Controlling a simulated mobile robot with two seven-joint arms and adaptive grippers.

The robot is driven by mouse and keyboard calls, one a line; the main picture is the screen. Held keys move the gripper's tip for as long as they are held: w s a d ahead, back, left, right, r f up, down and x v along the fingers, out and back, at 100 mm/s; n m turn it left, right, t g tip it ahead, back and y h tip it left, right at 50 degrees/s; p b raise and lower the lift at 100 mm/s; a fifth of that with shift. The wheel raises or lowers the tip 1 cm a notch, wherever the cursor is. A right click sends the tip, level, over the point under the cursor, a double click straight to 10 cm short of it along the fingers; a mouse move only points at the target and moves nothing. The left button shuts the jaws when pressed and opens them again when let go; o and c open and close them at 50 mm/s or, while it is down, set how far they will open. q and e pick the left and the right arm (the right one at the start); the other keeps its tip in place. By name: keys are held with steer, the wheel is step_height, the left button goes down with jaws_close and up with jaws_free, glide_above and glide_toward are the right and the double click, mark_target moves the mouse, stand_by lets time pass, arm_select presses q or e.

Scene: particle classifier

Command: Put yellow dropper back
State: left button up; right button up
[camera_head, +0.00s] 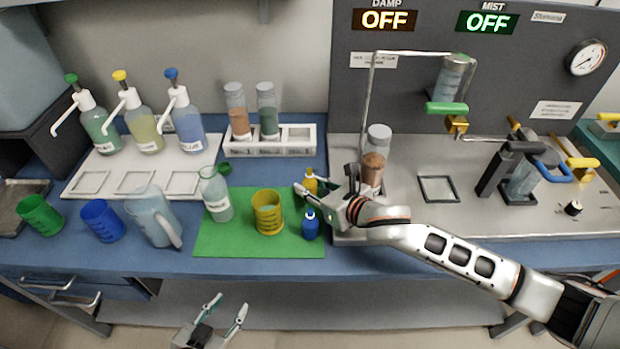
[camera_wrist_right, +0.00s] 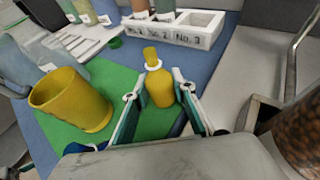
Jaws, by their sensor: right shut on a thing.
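The yellow dropper (camera_head: 310,181) is upright at the right edge of the green mat (camera_head: 213,242). My right gripper (camera_head: 317,190) is shut on it. In the right wrist view the yellow dropper (camera_wrist_right: 160,89) stands between the two fingers of my right gripper (camera_wrist_right: 160,98), with its nozzle above them. I cannot tell whether its base touches the surface. A blue dropper (camera_head: 310,224) stands just in front of it on the mat. My left gripper (camera_head: 222,318) is open and empty, low in front of the bench.
A white rack (camera_head: 296,140) with two jars is behind. A brown-filled jar (camera_head: 373,170) stands close right of my right gripper. Blue bench shows between mat and rack.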

arm_select(q)
steer(key=shift+f, duration=0.1)
arm_select(e)
steer(key=shift+f, duration=0.35)
arm_select(q)
steer(key=shift+f, duration=0.1)
arm_select(e)
steer(key=shift+f, duration=0.2)
arm_select(q)
steer(key=shift+f, duration=0.1)
arm_select(e)
steer(key=o, duration=1.1)
steer(key=shift+r, duration=0.25)
arm_select(q)
steer(key=shift+w+r+p, duration=0.1)
steer(key=shift+r+p, duration=0.5)
steer(key=shift+r, duration=0.25)
arm_select(e)
steer(key=v, duration=1.2)
arm_select(q)
steer(key=shift+f, duration=0.1)
arm_select(e)
steer(key=shift+f, duration=0.1)
